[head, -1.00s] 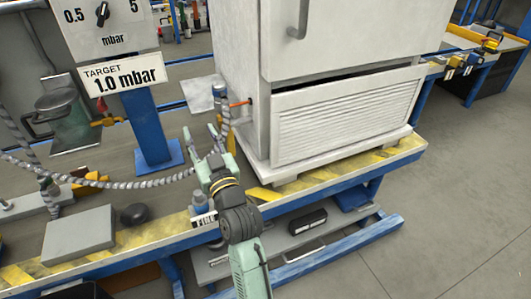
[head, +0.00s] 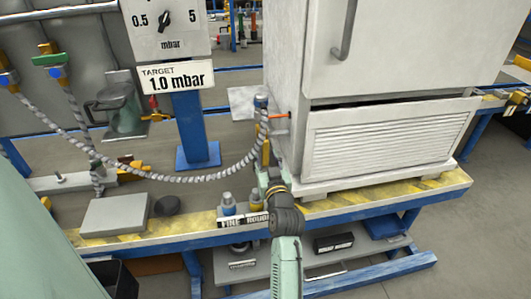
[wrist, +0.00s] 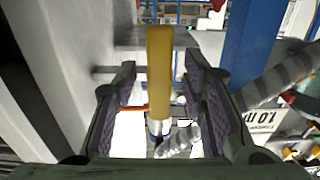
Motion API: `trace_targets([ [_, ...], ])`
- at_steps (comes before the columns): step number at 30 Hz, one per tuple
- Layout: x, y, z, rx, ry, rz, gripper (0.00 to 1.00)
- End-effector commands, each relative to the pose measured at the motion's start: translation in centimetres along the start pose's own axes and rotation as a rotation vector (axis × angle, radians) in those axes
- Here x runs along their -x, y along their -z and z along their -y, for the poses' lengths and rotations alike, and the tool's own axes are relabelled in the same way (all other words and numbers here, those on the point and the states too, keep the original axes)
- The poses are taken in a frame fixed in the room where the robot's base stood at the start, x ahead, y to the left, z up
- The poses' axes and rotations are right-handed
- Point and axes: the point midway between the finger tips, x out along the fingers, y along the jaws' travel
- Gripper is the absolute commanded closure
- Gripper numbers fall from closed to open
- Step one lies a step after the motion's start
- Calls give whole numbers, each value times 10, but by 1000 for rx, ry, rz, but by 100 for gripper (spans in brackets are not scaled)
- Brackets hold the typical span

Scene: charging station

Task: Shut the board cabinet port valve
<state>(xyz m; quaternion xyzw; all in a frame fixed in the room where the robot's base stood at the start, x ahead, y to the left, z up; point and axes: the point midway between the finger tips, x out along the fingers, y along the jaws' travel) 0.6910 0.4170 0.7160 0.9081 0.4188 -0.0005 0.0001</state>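The white cabinet (head: 390,60) has an orange-red piece (head: 280,116) on its left side, beside the top end of a grey ribbed hose (head: 225,170). A yellow valve handle (wrist: 160,75) stands in the middle of the wrist view, in front of the hose fitting. It also shows, small and partly covered, in the head view (head: 265,151). My gripper (wrist: 156,95) is open, with one finger on each side of the handle. A gap shows on the left; the right finger is closer, and contact there is unclear. The orange-red piece also shows in the wrist view (wrist: 134,108).
A gauge panel (head: 165,28) and a "TARGET 1.0 mbar" sign (head: 177,77) stand on a blue post left of the cabinet. Two bottle-like knobs labelled FINE and ROUGH (head: 245,219) sit at the bench's front edge, near my arm. The hose sags across the bench.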

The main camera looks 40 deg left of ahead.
Motion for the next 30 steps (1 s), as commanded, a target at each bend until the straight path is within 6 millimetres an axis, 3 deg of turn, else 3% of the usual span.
trace_targets([
  [5,-13,1,0,0,0,-1,62],
  [14,-15,0,0,0,0,-1,62],
  [30,-14,0,0,0,0,-1,98],
])
